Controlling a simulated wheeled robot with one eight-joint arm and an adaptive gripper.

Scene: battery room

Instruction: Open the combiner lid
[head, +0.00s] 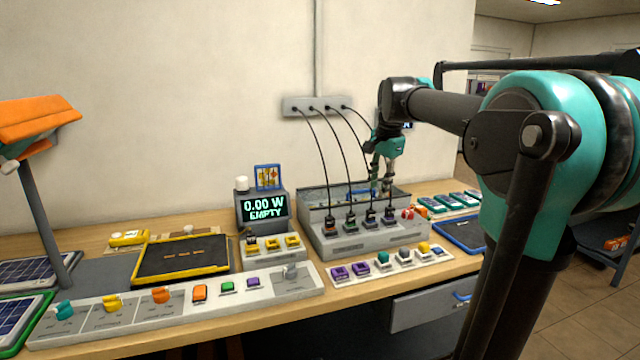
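The combiner (330,243) is a grey box on the bench, right of the middle in the head view. Several black cables run down to plugs along its front from a wall strip. Its top looks glassy or see-through at the back; I cannot tell exactly how the lid (325,197) lies. My gripper (381,188) points down over the right back part of the combiner, at or close above its top. The fingers are small in the picture, so I cannot tell their gap or whether they touch the lid.
A display (264,208) reading "0.00 W EMPTY" stands left of the combiner. A row of coloured connectors (388,262) lies in front of it. A long switch panel (180,306) and a yellow-rimmed tray (183,273) are at left. Teal-topped modules and a blue tray (459,234) are at right.

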